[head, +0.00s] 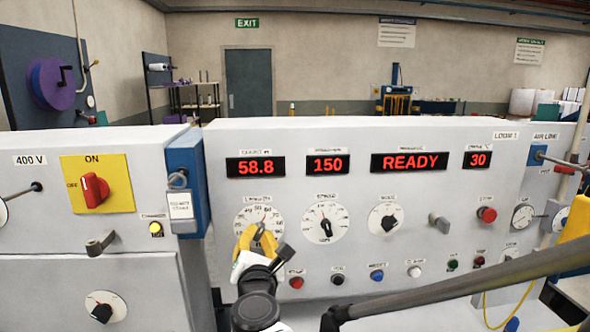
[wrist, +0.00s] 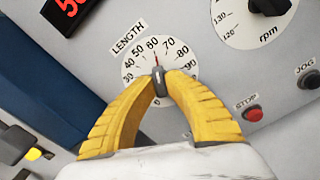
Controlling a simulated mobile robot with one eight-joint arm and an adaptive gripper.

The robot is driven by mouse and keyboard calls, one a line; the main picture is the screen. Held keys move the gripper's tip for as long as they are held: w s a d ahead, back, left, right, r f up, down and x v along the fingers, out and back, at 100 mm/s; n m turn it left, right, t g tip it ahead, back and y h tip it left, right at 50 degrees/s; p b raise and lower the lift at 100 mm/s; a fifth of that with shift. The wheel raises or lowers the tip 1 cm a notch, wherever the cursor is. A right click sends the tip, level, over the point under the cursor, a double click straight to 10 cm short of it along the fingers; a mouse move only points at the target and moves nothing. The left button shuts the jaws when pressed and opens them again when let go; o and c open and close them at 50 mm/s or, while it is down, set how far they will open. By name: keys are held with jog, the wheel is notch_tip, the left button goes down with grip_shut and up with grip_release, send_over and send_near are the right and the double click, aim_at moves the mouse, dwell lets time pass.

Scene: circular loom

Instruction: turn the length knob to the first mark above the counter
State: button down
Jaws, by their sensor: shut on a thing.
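The length knob (wrist: 160,82) is a dark knob on a white dial (wrist: 183,60) numbered in tens, seen in the wrist view. A red line on the dial stands close to the 60. My gripper (wrist: 161,76) has yellow fingers shut on the knob from both sides. In the head view my gripper (head: 258,238) covers the knob and the lower part of the length dial (head: 250,214). The counter display (head: 255,167) above it reads 58.8 in red digits.
A speed dial (head: 325,222) and a mode dial (head: 388,218) lie to the right. Displays read 150 (head: 328,164), READY (head: 409,162) and 30 (head: 478,159). A red stop button (head: 296,282) sits below right of my gripper. A blue box (head: 186,180) stands to the left. A dark bar (head: 450,287) crosses the lower right.

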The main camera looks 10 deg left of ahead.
jog(key=c, duration=1.4)
grip_release()
jog(key=shift+v, duration=3.5)
